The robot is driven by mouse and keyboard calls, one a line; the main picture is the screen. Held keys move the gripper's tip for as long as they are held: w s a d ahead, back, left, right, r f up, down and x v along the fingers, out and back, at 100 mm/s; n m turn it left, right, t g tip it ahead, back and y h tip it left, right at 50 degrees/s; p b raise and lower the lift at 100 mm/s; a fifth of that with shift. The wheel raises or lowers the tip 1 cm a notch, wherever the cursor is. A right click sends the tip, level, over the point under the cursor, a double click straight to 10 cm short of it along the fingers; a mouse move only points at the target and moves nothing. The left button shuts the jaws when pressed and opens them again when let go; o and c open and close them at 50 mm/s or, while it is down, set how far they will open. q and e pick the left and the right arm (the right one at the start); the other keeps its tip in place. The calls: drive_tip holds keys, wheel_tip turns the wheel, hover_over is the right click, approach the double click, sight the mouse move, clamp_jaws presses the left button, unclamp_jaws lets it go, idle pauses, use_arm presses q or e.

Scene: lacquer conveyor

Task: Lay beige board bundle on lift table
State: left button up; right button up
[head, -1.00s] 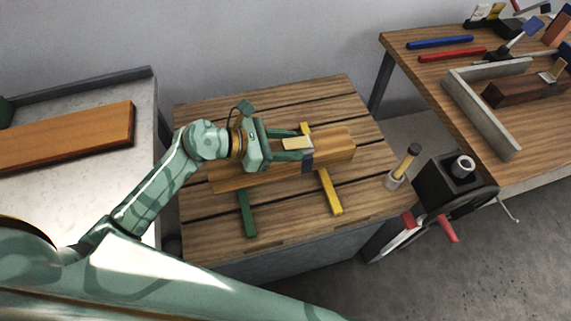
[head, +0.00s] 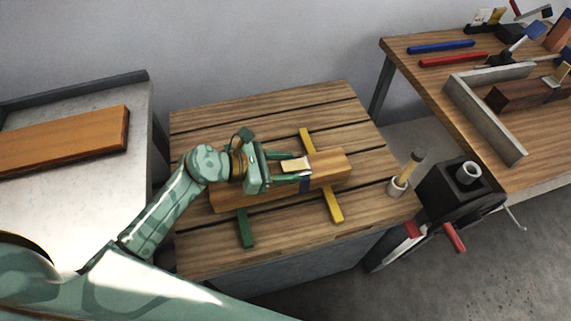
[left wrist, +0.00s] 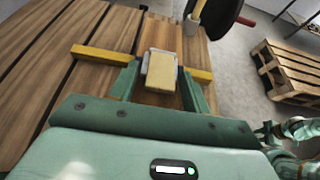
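The beige board bundle (head: 328,167) is a long light-brown stack with a dark band and a pale block on top. It lies across or just above the slatted wooden lift table (head: 210,122), over a yellow bar (head: 333,205) and a green bar (head: 244,230). I cannot tell whether it touches the bars. My left gripper (head: 293,170) is shut on the bundle, a finger on each side near the pale block. The left wrist view shows the bundle (left wrist: 165,36) between its fingers (left wrist: 160,78). Part of my right arm, likely its gripper (left wrist: 268,132), shows small at the right edge there.
A grey bench (head: 130,185) with an orange-brown board (head: 60,142) stands at the left. A workbench (head: 440,82) with tools is at the right. A mallet in a cup (head: 398,187) and a black machine (head: 455,190) are beside the table's right edge. A pallet (left wrist: 288,72) lies on the floor.

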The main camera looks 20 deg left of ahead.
use_arm(q)
drive_tip(key=shift+o, duration=1.3)
drive_tip(key=shift+r, duration=0.1)
drive_tip(key=shift+r, duration=0.25)
wheel_tip(320, 180, up, 4)
drive_tip(key=p, duration=0.2)
hover_over(238, 184)
drive_tip(key=shift+w+r, duration=0.1)
drive_tip(key=shift+r, duration=0.1)
